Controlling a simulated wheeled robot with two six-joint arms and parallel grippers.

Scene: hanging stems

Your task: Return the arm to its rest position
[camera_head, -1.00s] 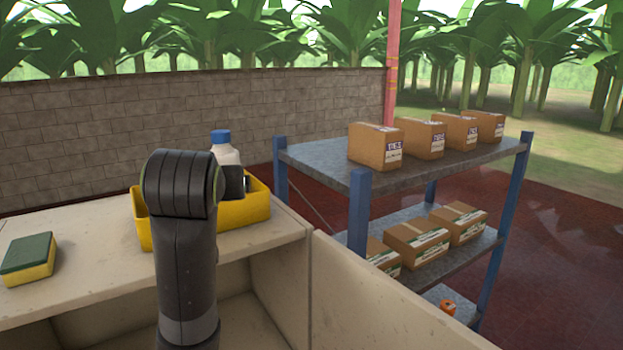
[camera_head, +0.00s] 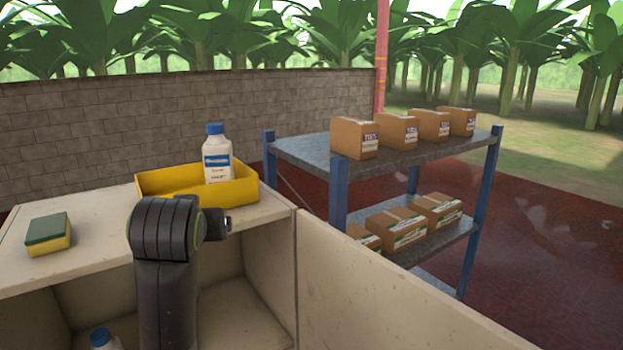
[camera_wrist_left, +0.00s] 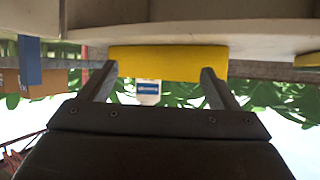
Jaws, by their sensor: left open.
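My left arm (camera_head: 165,250) rises from the bottom of the head view, in front of the shelf unit. Its bent joint stands below and in front of the yellow bin (camera_head: 180,183). The gripper's fingers cannot be made out there. In the left wrist view, which is upside down, my left gripper (camera_wrist_left: 159,74) is open with nothing between its fingers. The yellow bin (camera_wrist_left: 170,62) and the white bottle (camera_wrist_left: 148,92) show beyond the fingertips. In the head view the white bottle (camera_head: 217,160) with a blue cap stands upright in the bin. My right gripper is not in view.
A green and yellow sponge (camera_head: 48,236) lies on the shelf top (camera_head: 92,218). Another blue-capped bottle (camera_head: 102,340) shows inside the unit. A blue-posted rack (camera_head: 290,146) with cardboard boxes (camera_head: 354,138) stands right, beyond a pale panel (camera_head: 370,300). A brick wall (camera_head: 90,125) runs behind.

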